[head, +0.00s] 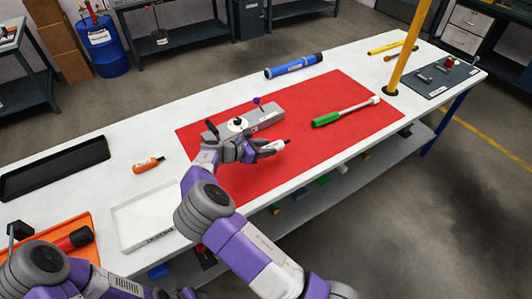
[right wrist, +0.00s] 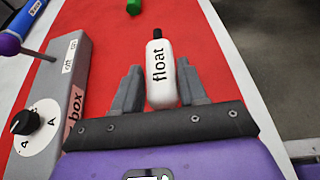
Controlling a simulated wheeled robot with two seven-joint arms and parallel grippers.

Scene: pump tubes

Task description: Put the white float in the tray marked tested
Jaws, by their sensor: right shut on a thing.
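The white float (head: 275,145) has a black tip and shows in the right wrist view (right wrist: 161,75) with the word "float" on its side. My right gripper (head: 262,151) is shut on it, over the red mat; its fingers stand on both sides of the float in the right wrist view (right wrist: 160,90). An empty white tray (head: 143,213) lies on the table to the left of the red mat.
A grey switch box (head: 265,118) with a knob and ball-topped lever lies just beyond my right gripper. A green-handled tool (head: 327,119) and blue cylinder (head: 293,66) lie farther off. An orange bottle (head: 148,165), black tray (head: 55,170) and orange tray (head: 88,222) are left.

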